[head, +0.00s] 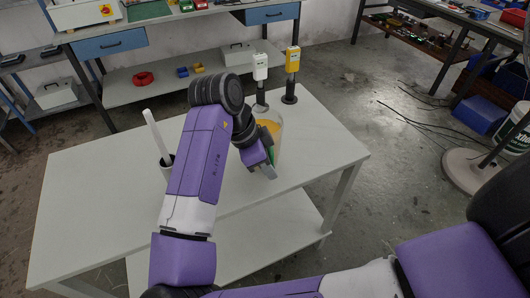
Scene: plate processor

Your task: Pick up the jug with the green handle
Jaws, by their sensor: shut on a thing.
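The jug (279,138) is clear, with something yellow-orange showing in its upper part. It stands near the right part of the white table and looks upright. A strip of its green handle (271,154) shows beside my gripper. My gripper (268,171) is at the near side of the jug, shut on the green handle. My purple arm and wrist hide the left side of the jug and most of the handle. I cannot tell whether the jug's base touches the table.
A white-topped device (260,75) and a yellow-topped device (292,65) stand on black stems behind the jug. A white stick (155,133) leans in a dark-mouthed cup left of my arm. The white table (95,190) is clear at left and right front.

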